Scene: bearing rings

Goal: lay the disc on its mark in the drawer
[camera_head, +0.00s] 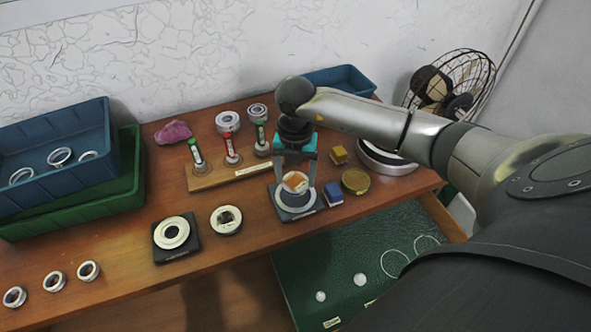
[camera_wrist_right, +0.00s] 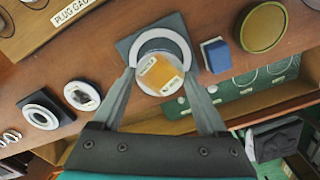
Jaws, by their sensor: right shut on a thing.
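My right gripper (camera_head: 296,181) is shut on a round, pale-rimmed disc with an orange patch (camera_wrist_right: 160,75), its fingers on either side of the rim. The disc is over a dark square stand with a pale ring (camera_wrist_right: 140,42); I cannot tell whether they touch. A plain brass-coloured disc (camera_head: 355,180) lies on the table to the right. The open drawer (camera_head: 305,262) at the table's front has a green lining with white circle outlines (camera_head: 395,263) and smaller pale round spots (camera_head: 360,279). My right arm hides part of the drawer. My left gripper is out of view.
A blue block (camera_head: 333,194) and a yellow block (camera_head: 338,155) stand near the gripper. A wooden rack with plug gauges (camera_head: 231,172), another ringed stand (camera_head: 172,234) and loose rings (camera_head: 226,220) are to the left. Blue and green bins (camera_head: 60,128) fill the back left.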

